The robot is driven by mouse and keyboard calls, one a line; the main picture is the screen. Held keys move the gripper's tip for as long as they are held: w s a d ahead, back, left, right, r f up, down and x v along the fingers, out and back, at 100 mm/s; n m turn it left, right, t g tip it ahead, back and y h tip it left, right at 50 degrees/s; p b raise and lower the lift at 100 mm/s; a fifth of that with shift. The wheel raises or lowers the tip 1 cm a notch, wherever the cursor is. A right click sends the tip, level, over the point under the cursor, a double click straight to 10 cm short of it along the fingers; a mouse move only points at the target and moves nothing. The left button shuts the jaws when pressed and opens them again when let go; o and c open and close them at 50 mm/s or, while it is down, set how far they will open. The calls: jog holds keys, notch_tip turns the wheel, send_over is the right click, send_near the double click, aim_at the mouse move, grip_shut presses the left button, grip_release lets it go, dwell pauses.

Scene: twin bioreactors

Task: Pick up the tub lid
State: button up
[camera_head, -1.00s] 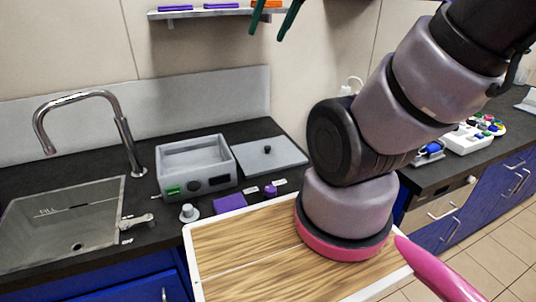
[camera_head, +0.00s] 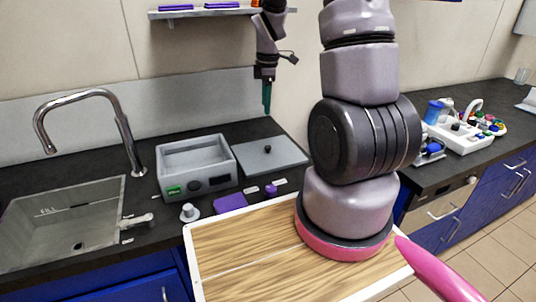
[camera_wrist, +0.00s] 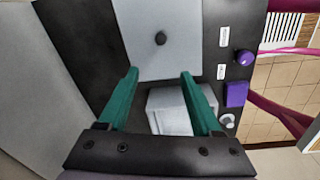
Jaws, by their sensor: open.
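The tub lid (camera_head: 272,156) is a flat grey plate with a small black knob (camera_head: 267,149) at its middle. It lies on the dark counter to the right of the open grey tub (camera_head: 195,165). My gripper (camera_head: 267,97) hangs above the lid with its green fingers pointing down, apart from it. In the wrist view my gripper (camera_wrist: 158,75) has its two fingers spread with nothing between them. The lid (camera_wrist: 150,18) and its knob (camera_wrist: 160,38) show beyond the fingertips there. The tub (camera_wrist: 168,108) is partly hidden behind the fingers.
A sink (camera_head: 62,225) with a tall faucet (camera_head: 122,125) is at the left. A purple block (camera_head: 230,203), a purple knob (camera_head: 271,190) and a grey knob (camera_head: 189,212) sit at the counter's front. A wall shelf (camera_head: 215,12) is above. My wooden-topped base stands in front.

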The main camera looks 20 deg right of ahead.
aim_at(268, 146)
jog(key=f+n, duration=0.1)
jog(key=f, duration=0.2)
jog(key=f+n, duration=0.1)
jog(key=f, duration=0.3)
jog(key=d+f+n, duration=0.1)
jog(key=f, duration=0.2)
jog(key=shift+w+f+g, duration=0.4)
jog(key=shift+w+f, duration=0.1)
jog(key=shift+f, duration=2.9)
grip_shut()
